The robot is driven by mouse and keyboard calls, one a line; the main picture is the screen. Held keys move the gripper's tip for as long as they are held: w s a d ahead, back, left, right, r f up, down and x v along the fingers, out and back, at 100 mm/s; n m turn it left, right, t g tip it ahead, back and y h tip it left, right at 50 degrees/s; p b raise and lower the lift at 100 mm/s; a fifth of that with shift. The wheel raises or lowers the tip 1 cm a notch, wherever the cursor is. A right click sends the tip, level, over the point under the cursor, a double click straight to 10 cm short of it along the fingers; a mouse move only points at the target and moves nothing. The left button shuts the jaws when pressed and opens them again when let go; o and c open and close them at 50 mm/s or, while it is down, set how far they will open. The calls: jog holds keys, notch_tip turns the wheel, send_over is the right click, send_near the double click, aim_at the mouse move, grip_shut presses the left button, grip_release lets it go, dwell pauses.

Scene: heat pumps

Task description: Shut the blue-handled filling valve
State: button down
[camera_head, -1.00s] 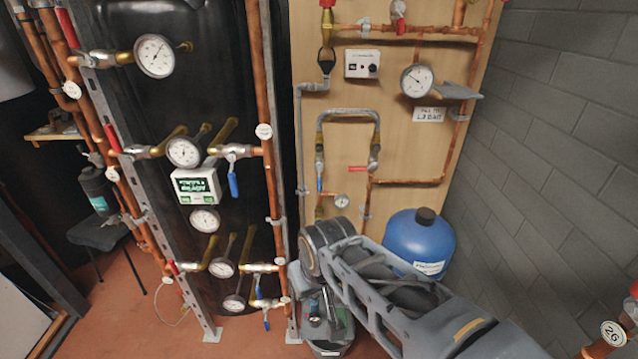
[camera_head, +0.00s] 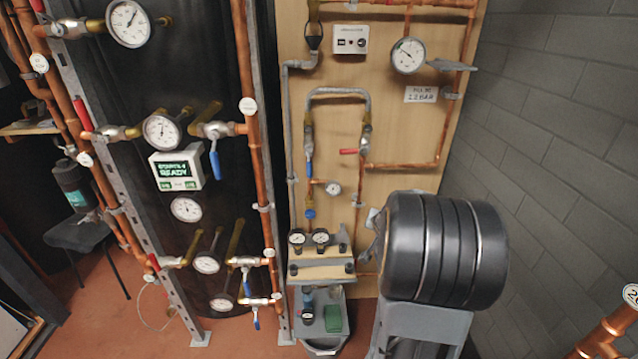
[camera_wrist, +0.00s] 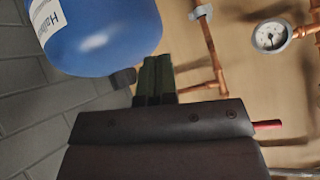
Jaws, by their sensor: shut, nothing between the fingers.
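The blue-handled filling valve (camera_head: 309,167) sits on the left leg of the looped hose on the wooden board. Its blue lever hangs down along the vertical pipe. A red lever (camera_head: 349,151) on the loop's right leg points left, across its pipe. In the wrist view my gripper (camera_wrist: 157,80) is shut and empty, beside a blue vessel (camera_wrist: 100,30) and in front of the board. In the head view my black arm link hides most of the gripper. I cannot make out the blue lever in the wrist view; a red lever end (camera_wrist: 268,125) shows there.
A pressure gauge (camera_head: 333,188) is beside the valve and shows in the wrist view (camera_wrist: 270,37). Another blue lever (camera_head: 214,160) hangs on the tank pipework. A twin-gauge unit (camera_head: 322,270) stands below the loop. A block wall (camera_head: 560,150) bounds the right.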

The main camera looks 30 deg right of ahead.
jog(key=w+d+m+t, duration=0.2)
jog(key=w+t, duration=0.2)
jog(key=w+a+r+m+t+y, duration=0.3)
jog(key=a+r+t+y, duration=0.3)
jog(key=r+y, duration=0.2)
jog(key=shift+w+a+r+m+b, duration=0.25)
jog(key=shift+w+a+m+b, duration=0.05)
jog(key=shift+w+a+m, duration=0.1)
jog(key=shift+w, duration=0.1)
send_near(309, 162)
jog(key=w+d+f, duration=0.4)
jog(key=w+a, duration=0.2)
jog(key=w+a+b, duration=0.1)
jog(key=shift+w+r, duration=0.15)
jog(key=shift+r, duration=0.1)
jog(key=shift+a, duration=0.15)
